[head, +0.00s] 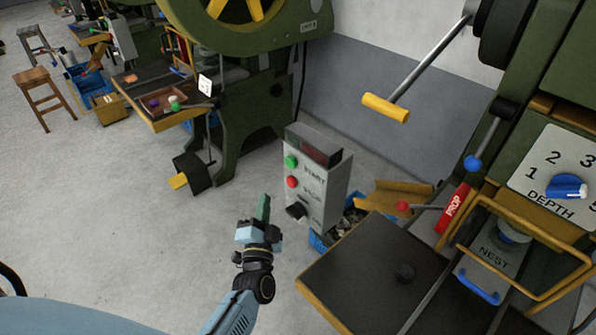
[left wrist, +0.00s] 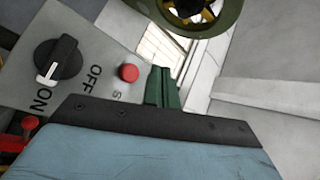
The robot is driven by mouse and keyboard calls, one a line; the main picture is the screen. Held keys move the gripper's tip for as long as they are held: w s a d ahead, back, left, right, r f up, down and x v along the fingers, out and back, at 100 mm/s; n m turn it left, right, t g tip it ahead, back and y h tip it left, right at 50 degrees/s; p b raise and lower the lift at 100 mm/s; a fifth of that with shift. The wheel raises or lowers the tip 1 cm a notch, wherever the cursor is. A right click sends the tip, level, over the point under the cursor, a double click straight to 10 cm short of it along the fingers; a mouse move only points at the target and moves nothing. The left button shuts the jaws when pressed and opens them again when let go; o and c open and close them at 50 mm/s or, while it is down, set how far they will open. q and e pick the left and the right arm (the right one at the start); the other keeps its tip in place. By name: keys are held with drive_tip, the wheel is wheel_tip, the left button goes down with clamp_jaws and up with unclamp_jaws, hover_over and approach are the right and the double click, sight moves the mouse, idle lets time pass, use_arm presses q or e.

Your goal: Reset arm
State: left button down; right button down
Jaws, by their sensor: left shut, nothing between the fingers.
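My left gripper (head: 264,207) comes in from the bottom of the head view and points upward. Its green fingers are closed together with nothing between them. It is beside the grey control box (head: 327,190), to its left in the picture. In the left wrist view the closed fingers (left wrist: 161,88) are near the box's red button (left wrist: 129,72). A black ON/OFF knob (left wrist: 57,60) is to their left. The box also has a green button (head: 291,161) marked START. I cannot tell if the fingers touch the box. My right gripper is not in view.
A green press with a dark table (head: 370,265), a yellow-handled lever (head: 386,107) and a DEPTH dial (head: 566,187) stands at the right. Another green press (head: 255,90) is behind. A blue bin (head: 318,242) sits beside the box. Grey floor (head: 90,220) is open at the left.

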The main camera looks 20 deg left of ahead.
use_arm(q)
drive_tip(key=s+d+f+g+h, duration=0.2)
drive_tip(key=s+f+h, duration=0.15)
drive_tip(key=f, duration=0.45)
drive_tip(key=s+d+f+g+h, duration=0.2)
drive_tip(key=s+d+f+g, duration=0.15)
drive_tip(key=f, duration=0.55)
drive_tip(key=s+d+f+g+h, duration=0.2)
drive_tip(key=s+f, duration=0.2)
drive_tip(key=f, duration=0.4)
drive_tip(key=s+a+f+n+g, duration=0.1)
drive_tip(key=s+f+g, duration=0.2)
drive_tip(key=s, duration=0.7)
drive_tip(key=s+a+f+n+g, duration=0.1)
drive_tip(key=s+f+n+g, duration=0.1)
drive_tip(key=s+f+g, duration=0.2)
drive_tip(key=s+a+f+n+g+b, duration=0.1)
drive_tip(key=s+f+g, duration=0.2)
drive_tip(key=s+f, duration=0.6)
drive_tip(key=s, duration=0.8)
drive_tip(key=shift+a+n, duration=0.3)
drive_tip(key=shift+n, duration=0.1)
drive_tip(key=shift+f+g, duration=0.1)
drive_tip(key=shift+g, duration=0.15)
